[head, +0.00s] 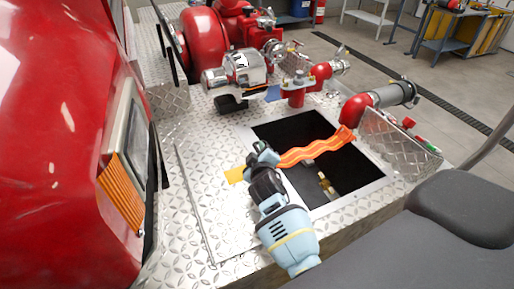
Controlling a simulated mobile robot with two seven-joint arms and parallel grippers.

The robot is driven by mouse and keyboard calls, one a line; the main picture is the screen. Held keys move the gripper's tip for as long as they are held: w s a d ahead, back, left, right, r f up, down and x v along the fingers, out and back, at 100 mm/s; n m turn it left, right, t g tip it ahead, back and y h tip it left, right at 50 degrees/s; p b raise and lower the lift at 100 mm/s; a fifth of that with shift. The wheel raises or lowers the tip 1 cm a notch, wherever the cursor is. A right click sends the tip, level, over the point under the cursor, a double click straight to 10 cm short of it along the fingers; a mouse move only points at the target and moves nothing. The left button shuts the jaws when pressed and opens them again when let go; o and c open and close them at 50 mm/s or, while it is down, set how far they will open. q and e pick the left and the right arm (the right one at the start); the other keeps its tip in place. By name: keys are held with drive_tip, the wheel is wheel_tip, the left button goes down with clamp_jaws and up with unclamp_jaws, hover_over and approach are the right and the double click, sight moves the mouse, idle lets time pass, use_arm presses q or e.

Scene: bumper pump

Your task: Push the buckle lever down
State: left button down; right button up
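An orange strap with yellow stripes (315,151) runs over the dark rectangular opening in the diamond-plate bumper deck. A yellow-orange end (236,175) shows on the deck to the left of my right gripper. My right gripper (262,152) is at the left edge of the opening, at the strap's left part. The gripper and its wrist cover this spot, so I cannot make out the buckle or its lever. I cannot tell whether the fingers are open or shut, or whether they touch the strap. My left gripper is out of view.
The opening (275,132) holds a brass fitting (326,186). Red and chrome pump pipes (297,90) stand behind it, with a grey capped pipe (393,94) at the right. The red truck body (60,120) with an orange lamp (122,196) bounds the left side.

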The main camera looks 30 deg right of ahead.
drive_tip(key=shift+r, duration=0.1)
drive_tip(key=shift+c, duration=0.5)
clamp_jaws()
